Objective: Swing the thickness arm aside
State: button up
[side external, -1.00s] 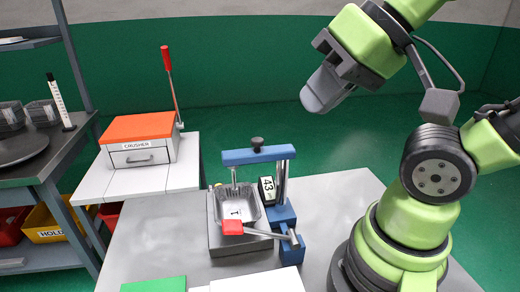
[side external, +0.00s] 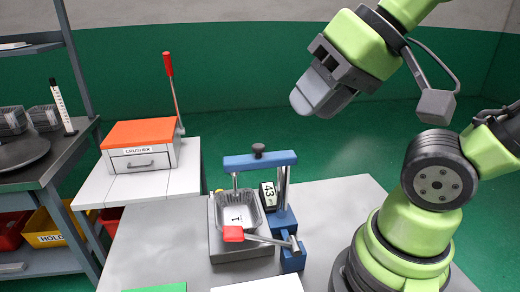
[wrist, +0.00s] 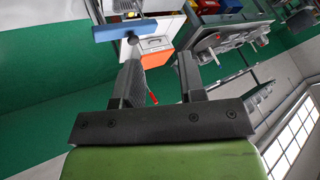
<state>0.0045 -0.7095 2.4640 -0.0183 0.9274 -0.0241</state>
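A silver foil tray (side external: 250,200) marked 1 sits on a grey block (side external: 224,248) in a gauge stand. A thin metal arm (side external: 268,239) with a red tip (side external: 233,233) reaches from the blue post foot at right across the tray's front. A blue crossbar (side external: 262,160) with a dark knob spans above the tray; it also shows at the wrist view's top (wrist: 125,28). My gripper (side external: 310,99) hangs in the air, above and right of the stand, apart from everything. Its two fingers are spread and empty in the wrist view (wrist: 158,72).
A small display (side external: 268,195) reading 43 leans by the post. An orange-topped crusher (side external: 140,150) with a tall red-handled lever stands on the white table at left. A shelf rack (side external: 50,165) is further left. A green sheet (side external: 155,288) lies at the front.

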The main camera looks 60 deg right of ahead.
jog(key=shift+o, duration=1)
jog(key=w+g, duration=0.1)
jog(key=w+d+n+g, duration=0.1)
jog(key=w, duration=0.1)
jog(key=w+d+g+h, duration=0.1)
jog(key=w, duration=0.1)
jog(key=shift+w+r+n, duration=0.25)
jog(key=shift+r+n, duration=0.15)
jog(key=n+g+h, duration=0.1)
jog(key=n+g, duration=0.1)
jog(key=g, duration=0.2)
send_over(258, 145)
notch_tip(258, 145, down, 4)
notch_tip(258, 145, down, 9)
jog(key=shift+s+r, duration=0.1)
jog(key=shift+r, duration=0.1)
jog(key=shift+a, duration=0.1)
grip_shut()
